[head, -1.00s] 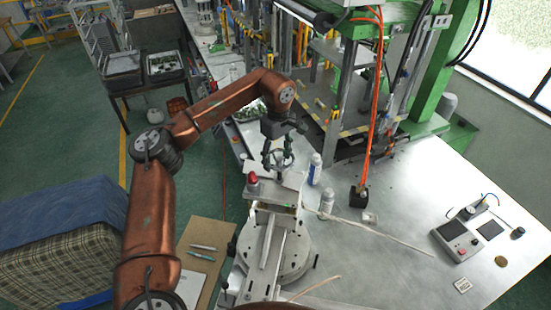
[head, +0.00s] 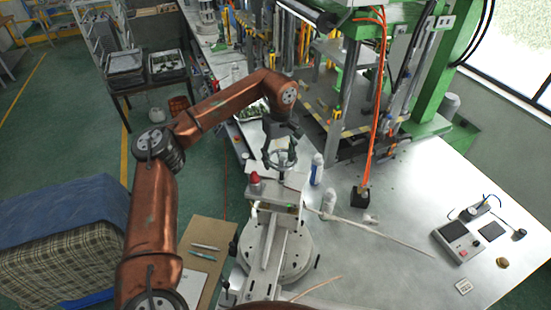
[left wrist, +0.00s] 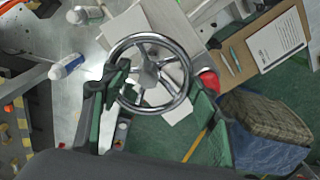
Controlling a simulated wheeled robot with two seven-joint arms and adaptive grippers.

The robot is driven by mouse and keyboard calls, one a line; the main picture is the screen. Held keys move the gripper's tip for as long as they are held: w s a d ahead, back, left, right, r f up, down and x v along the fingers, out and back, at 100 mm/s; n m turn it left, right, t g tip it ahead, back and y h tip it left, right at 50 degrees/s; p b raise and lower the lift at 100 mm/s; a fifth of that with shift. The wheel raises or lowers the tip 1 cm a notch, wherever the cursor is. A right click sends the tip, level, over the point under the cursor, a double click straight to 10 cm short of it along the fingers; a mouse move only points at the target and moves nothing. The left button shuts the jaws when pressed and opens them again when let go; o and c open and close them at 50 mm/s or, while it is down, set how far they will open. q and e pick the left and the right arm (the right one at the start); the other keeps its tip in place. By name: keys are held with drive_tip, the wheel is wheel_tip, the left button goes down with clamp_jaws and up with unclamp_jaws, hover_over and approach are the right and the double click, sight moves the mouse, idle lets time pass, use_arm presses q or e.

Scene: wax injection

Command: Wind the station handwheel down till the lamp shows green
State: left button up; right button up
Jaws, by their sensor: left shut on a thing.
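The station handwheel (head: 281,166), a shiny metal wheel with spokes, is on top of the station's upright in the middle of the head view. In the left wrist view the handwheel (left wrist: 147,68) fills the space between my fingers. My left gripper (head: 280,150) is above it, shut on its rim; its dark green fingers show on opposite sides of the wheel in the left wrist view (left wrist: 155,100). A red dome lamp (head: 254,180) stands just left of the wheel, and its edge shows red in the left wrist view (left wrist: 209,81). My right gripper is not in view.
White bottles (head: 317,168) stand close right of the wheel. A green press frame (head: 437,90) rises behind. A clipboard (head: 193,284) with pens lies at lower left. The metal bench (head: 410,210) has free room on the right.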

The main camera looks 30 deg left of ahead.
use_arm(q)
drive_tip(key=o, duration=0.6)
drive_tip(key=shift+w+d, duration=0.25)
drive_tip(key=shift+d, duration=0.1)
drive_tip(key=shift+w+f, duration=0.1)
drive_tip(key=shift+w, duration=0.1)
drive_tip(key=shift+c, duration=1.5)
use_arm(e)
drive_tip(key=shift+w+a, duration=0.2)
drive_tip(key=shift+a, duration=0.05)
use_arm(q)
drive_tip(key=shift+s, duration=0.15)
drive_tip(key=shift+c, duration=0.4)
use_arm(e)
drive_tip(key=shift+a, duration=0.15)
